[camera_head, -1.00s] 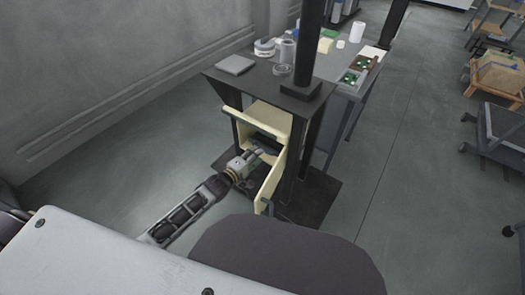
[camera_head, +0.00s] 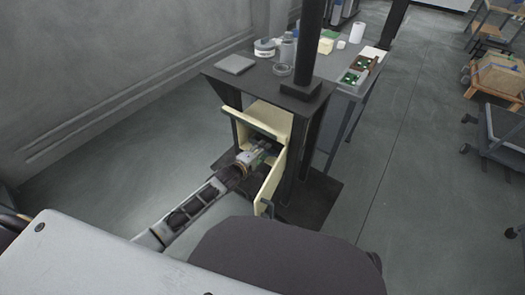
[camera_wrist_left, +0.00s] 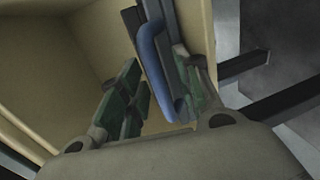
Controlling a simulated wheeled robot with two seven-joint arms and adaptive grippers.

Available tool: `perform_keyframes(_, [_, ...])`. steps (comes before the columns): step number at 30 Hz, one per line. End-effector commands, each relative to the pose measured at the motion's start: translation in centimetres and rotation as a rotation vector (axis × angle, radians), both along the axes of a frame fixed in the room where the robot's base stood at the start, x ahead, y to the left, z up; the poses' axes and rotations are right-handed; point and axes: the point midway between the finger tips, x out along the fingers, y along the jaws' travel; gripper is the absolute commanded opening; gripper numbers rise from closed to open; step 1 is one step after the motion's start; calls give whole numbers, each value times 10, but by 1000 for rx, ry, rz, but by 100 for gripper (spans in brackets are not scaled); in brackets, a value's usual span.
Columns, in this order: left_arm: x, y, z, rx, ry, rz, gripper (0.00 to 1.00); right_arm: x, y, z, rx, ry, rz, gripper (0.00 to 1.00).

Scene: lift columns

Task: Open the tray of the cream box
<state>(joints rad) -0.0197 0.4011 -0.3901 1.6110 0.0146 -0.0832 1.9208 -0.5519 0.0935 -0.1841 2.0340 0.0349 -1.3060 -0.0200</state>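The cream box (camera_head: 284,108) stands under the dark table top of the column stand. Its door (camera_head: 268,190) hangs open on the near right side. My left gripper (camera_head: 268,154) reaches into the front opening. In the left wrist view its two green-padded fingers (camera_wrist_left: 156,82) are spread apart. A blue bar-like handle (camera_wrist_left: 150,48) lies between them, close to the right finger; whether it touches is unclear. A dark part behind the handle (camera_wrist_left: 166,18) may be the tray, mostly hidden. My right gripper is not in view.
A grey bench behind holds green boards (camera_head: 352,77). Floor is clear at left. A cart stands at far right.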

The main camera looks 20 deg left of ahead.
Motion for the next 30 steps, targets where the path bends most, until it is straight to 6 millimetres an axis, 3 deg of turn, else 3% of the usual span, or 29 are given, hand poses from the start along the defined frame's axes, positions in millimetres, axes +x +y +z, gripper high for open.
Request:
perform_keyframes(5, [0,0,0,0,0,0,34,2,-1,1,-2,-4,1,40])
perform_keyframes(13, [0,0,0,0,0,0,0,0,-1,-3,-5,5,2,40])
perform_keyframes(30, [-3,1,0,0,1,0,0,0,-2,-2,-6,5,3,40])
